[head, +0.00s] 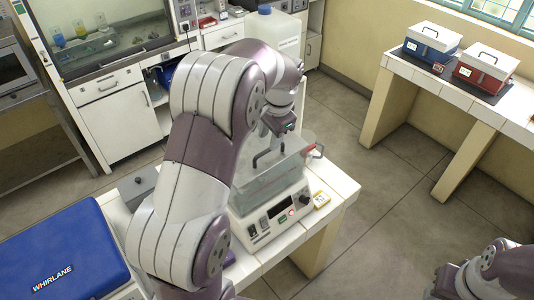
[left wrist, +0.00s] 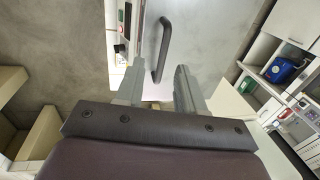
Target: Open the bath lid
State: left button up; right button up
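The water bath (head: 270,222) is a white box with a front panel, a small display and a red light, standing on a white tiled bench. Its see-through lid (head: 262,178) sits over the top, partly hidden by my left arm. The lid's dark bar handle (head: 262,158) also shows in the left wrist view (left wrist: 163,50), just beyond the fingertips and roughly in line with the gap between them. My left gripper (head: 278,128) is above the handle. In the left wrist view its two fingers (left wrist: 158,80) are apart and empty. My right gripper is out of view; only part of that arm shows.
A blue WHIRLANE case (head: 60,255) lies left of my left arm. A blue box (head: 432,40) and a red box (head: 486,62) stand on a bench at the right. The floor between the benches is clear.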

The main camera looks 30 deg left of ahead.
aim_at(265, 152)
pick_arm(q)
jog(key=f, duration=0.1)
jog(key=a+f+p, duration=0.1)
jog(key=f, duration=0.1)
jog(key=w+f+p, duration=0.1)
jog(key=shift+a+f, duration=0.35)
jog(key=shift+f, duration=0.3)
jog(key=shift+s+d, duration=0.15)
jog(key=shift+d, duration=0.05)
jog(key=shift+a+f, duration=0.1)
grip_shut()
